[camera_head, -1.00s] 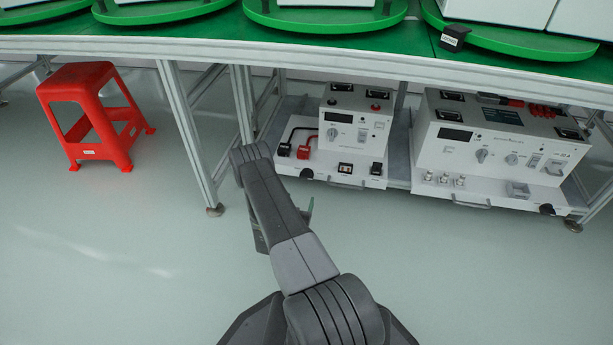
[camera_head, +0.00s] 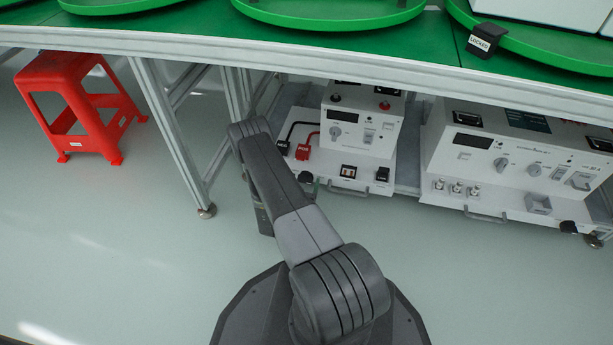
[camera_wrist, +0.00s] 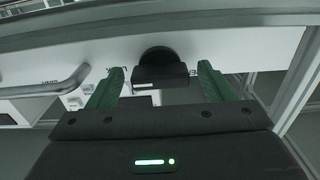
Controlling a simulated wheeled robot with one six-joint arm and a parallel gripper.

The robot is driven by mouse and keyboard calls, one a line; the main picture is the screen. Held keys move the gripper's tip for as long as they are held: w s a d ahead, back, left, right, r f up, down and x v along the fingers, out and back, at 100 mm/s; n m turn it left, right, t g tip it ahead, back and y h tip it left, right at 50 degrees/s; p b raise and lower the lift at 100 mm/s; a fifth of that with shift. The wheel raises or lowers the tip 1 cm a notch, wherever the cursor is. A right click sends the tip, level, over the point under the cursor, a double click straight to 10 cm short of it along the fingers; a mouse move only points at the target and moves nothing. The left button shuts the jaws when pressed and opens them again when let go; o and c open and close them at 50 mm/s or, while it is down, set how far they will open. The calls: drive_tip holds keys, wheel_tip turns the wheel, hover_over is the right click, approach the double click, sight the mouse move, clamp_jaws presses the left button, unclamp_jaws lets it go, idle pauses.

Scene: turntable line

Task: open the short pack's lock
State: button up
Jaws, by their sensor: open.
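The short pack (camera_head: 352,125) is the smaller white unit on a low shelf under the bench, in the middle of the head view. Its lock is a black knob (camera_head: 305,177) at the tray's front left corner. In the wrist view the lock (camera_wrist: 160,73) shows as a round dark base with a black bar lying roughly level across the picture. Small printed words stand on both sides, partly covered by my fingers. My gripper (camera_wrist: 160,69) is open, with one green finger on each side of the bar. Contact cannot be told. The fingers are hidden in the head view.
A larger white pack (camera_head: 520,160) stands to the right with its own dark knob (camera_head: 568,227). A bench leg (camera_head: 172,140) and a red stool (camera_head: 75,100) are to the left. A handle (camera_wrist: 45,86) is left of the lock. The floor in front is clear.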

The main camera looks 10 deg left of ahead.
drive_tip(key=c, duration=1)
drive_tip(key=shift+n, duration=0.3)
drive_tip(key=n, duration=0.3)
drive_tip(key=shift+n, duration=0.4)
drive_tip(key=n, duration=0.9)
drive_tip(key=shift+n, duration=2.3)
